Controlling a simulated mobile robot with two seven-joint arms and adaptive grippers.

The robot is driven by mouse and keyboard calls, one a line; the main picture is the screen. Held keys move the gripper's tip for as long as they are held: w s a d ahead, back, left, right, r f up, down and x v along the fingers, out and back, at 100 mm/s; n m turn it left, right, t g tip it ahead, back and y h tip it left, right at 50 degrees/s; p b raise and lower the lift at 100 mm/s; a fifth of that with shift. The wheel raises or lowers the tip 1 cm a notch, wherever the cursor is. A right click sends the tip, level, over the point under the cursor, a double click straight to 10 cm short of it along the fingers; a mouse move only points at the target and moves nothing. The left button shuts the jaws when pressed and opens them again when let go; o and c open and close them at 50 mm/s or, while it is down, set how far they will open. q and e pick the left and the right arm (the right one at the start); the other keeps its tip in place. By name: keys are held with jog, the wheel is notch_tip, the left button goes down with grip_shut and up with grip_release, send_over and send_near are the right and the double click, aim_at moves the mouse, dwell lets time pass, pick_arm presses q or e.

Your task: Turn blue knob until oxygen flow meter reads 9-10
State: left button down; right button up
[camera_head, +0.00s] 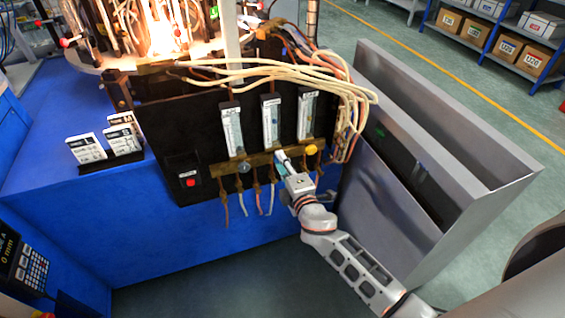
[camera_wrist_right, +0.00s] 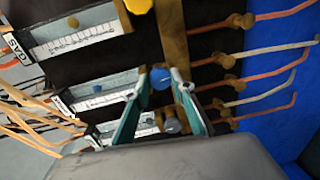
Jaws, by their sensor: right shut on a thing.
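The blue knob (camera_wrist_right: 160,78) sits between the fingertips of my right gripper (camera_wrist_right: 161,76) in the right wrist view, and the gripper is shut on it. In the head view my right gripper (camera_head: 284,163) reaches the brass bar below the middle flow meter (camera_head: 270,121) and hides the knob. That middle meter (camera_wrist_right: 98,89) also shows in the wrist view, with a small blue float in its tube. Its reading is too small to tell. My left gripper is not in view.
A yellow knob (camera_head: 311,149) and a grey knob (camera_head: 244,166) flank my right gripper. Two other flow meters (camera_head: 231,130) (camera_head: 307,115) stand on the black panel (camera_head: 195,125). Loose hoses (camera_head: 290,77) hang above. A flame (camera_head: 165,35) burns at the back. A grey metal cabinet (camera_head: 440,165) stands right.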

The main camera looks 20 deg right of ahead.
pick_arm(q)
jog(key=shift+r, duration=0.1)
pick_arm(e)
jog(key=shift+r+n, duration=0.1)
jog(key=shift+n, duration=0.9)
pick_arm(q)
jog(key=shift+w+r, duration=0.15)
pick_arm(e)
jog(key=o, duration=1.1)
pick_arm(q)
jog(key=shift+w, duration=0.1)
pick_arm(e)
jog(key=shift+s, duration=0.1)
jog(key=s+r, duration=0.1)
jog(key=s, duration=1)
jog(key=shift+s, duration=0.4)
